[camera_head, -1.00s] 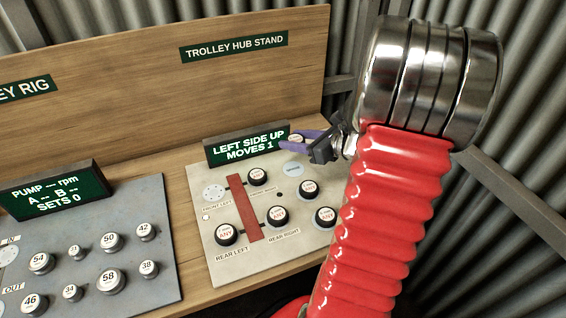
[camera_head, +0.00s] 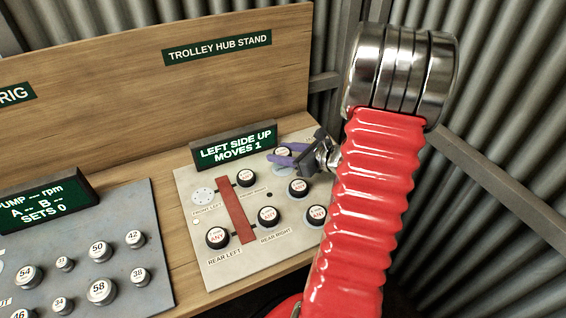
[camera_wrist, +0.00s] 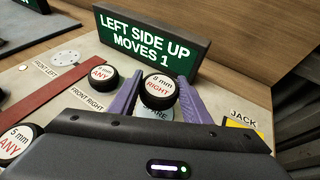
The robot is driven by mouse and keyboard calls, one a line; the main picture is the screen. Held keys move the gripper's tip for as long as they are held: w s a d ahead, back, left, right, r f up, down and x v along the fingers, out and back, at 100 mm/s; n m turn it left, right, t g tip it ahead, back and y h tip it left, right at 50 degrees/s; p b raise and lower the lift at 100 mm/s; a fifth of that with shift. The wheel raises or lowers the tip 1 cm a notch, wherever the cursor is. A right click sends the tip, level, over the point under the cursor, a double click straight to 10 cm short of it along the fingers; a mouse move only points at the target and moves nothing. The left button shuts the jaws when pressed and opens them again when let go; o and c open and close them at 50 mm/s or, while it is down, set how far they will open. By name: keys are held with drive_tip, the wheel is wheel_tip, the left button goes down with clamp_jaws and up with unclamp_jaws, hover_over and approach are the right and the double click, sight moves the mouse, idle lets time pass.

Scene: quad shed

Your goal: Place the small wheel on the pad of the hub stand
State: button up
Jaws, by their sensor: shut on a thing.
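The small wheel is a black-rimmed cap with a white top marked "RIGHT" (camera_wrist: 159,91), held between my gripper's purple fingers. My gripper (camera_head: 290,156) is shut on it at the back right of the trolley hub stand (camera_head: 211,259). In the head view the wheel (camera_head: 283,151) shows just above the pale round spare pad (camera_head: 280,170). In the wrist view the spare pad (camera_wrist: 156,114) is partly hidden below the wheel. I cannot tell whether the wheel touches it. The front left pad (camera_head: 204,196) is bare, with a ring of small holes.
Black wheels stand at front right (camera_head: 246,178), rear left (camera_head: 217,238) and rear right (camera_head: 268,216). Two more (camera_head: 298,187) (camera_head: 316,215) stand to their right. A red bar (camera_head: 237,211) crosses the stand. The sign (camera_head: 234,148) rises behind. The pump panel (camera_head: 137,220) lies left.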

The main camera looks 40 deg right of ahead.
sight(283, 169)
idle(0.3)
drive_tip(key=shift+f, duration=2.1)
drive_tip(key=o, duration=1)
drive_tip(key=shift+f, duration=0.1)
drive_tip(key=shift+o, duration=0.2)
drive_tip(key=v, duration=1.2)
drive_tip(key=shift+a, duration=0.1)
